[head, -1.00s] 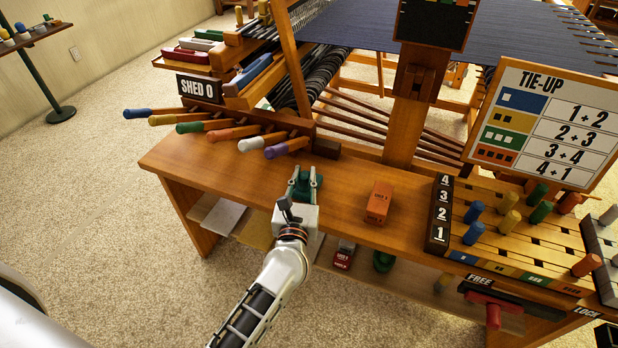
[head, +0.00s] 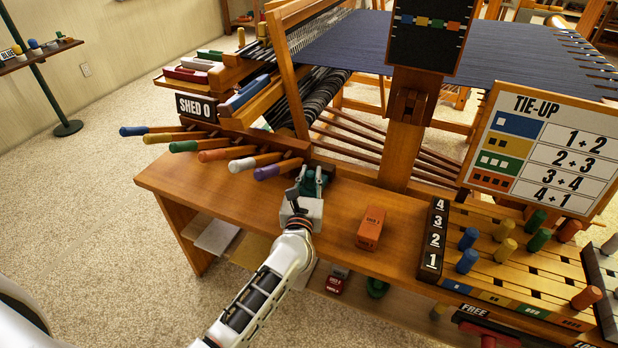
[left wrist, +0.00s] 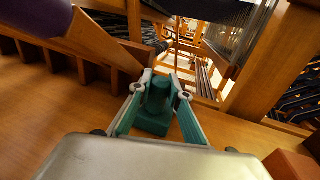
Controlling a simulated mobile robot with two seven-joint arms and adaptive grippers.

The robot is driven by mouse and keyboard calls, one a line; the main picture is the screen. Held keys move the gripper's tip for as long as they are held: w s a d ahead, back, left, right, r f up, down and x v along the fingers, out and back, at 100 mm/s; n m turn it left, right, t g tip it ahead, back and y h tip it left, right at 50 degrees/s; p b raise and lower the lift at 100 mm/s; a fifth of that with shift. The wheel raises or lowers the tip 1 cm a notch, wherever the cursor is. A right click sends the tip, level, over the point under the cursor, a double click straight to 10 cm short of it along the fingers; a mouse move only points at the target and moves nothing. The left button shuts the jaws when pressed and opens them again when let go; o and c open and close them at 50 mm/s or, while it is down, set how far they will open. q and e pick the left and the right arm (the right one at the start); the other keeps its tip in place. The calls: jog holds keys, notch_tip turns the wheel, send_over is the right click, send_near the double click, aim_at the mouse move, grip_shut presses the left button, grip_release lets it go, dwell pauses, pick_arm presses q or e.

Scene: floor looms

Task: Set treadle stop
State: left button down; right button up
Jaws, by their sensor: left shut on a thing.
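My left gripper (head: 309,182) is over the loom's bench, just right of the purple-handled lever. In the left wrist view its fingers (left wrist: 158,88) are shut on a green block with a round knob (left wrist: 154,120). The block is at or just above the wooden bench top; I cannot tell if it touches. In the head view the block is mostly hidden by the gripper. A row of several levers with coloured handles (head: 228,154) sticks out at the left beside the SHED 0 sign (head: 197,108). My right gripper is out of view.
An orange block (head: 371,228) stands on the bench to the right of my gripper. Further right are a numbered peg board (head: 500,262) and the TIE-UP chart (head: 545,135). A red block (head: 336,282) and a green one (head: 377,287) lie on the lower shelf.

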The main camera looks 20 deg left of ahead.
pick_arm(q)
jog(key=c, duration=1.8)
grip_release()
jog(key=shift+w+r, duration=0.15)
jog(key=shift+w, duration=0.05)
jog(key=shift+c, duration=0.2)
jog(key=shift+w, duration=0.1)
jog(key=v, duration=1.2)
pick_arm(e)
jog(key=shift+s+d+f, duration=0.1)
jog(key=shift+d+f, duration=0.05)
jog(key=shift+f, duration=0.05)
